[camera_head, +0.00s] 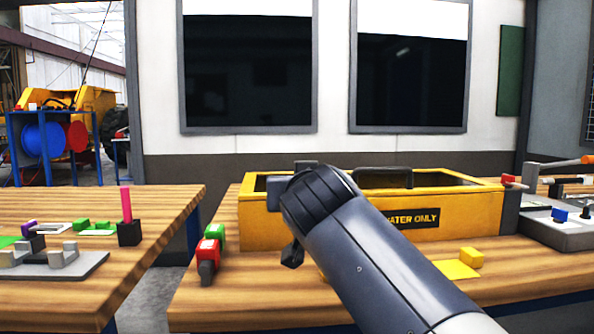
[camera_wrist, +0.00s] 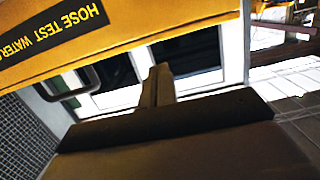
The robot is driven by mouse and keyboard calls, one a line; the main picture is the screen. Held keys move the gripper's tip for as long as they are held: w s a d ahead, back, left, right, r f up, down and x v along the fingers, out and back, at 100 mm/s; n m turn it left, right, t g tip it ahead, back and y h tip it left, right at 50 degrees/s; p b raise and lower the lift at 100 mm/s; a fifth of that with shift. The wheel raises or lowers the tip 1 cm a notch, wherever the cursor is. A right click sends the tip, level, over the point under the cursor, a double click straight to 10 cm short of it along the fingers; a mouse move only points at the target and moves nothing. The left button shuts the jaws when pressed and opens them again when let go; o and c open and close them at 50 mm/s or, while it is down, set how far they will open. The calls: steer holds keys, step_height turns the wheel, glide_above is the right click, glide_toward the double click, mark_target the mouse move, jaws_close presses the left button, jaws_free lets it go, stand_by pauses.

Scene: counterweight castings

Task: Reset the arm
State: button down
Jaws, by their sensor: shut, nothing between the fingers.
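My arm reaches in from the lower right of the head view and bends in front of the yellow trough (camera_head: 450,205). My gripper (camera_wrist: 158,85) shows in the wrist view with its two fingers together and nothing between them. In the head view my arm mostly hides it; only a dark part shows below the bend. The trough, with its black "water only" label, also fills the upper left of the wrist view (camera_wrist: 130,22).
On the right wooden table (camera_head: 230,310) lie green and red blocks (camera_head: 210,245) left of my arm and a yellow block (camera_head: 471,257) by a yellow mat (camera_head: 456,270). A left table (camera_head: 150,225) holds a grey fixture (camera_head: 60,265) and a dark holder with a pink rod (camera_head: 127,205). A gap separates the tables.

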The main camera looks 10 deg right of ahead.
steer(key=shift+s+f, duration=1.35)
steer(key=shift+s, duration=0.3)
steer(key=shift+r, duration=0.1)
steer(key=w+r+b, duration=0.2)
steer(key=w, duration=0.6)
steer(key=shift+b, duration=0.35)
steer(key=shift+r, duration=0.15)
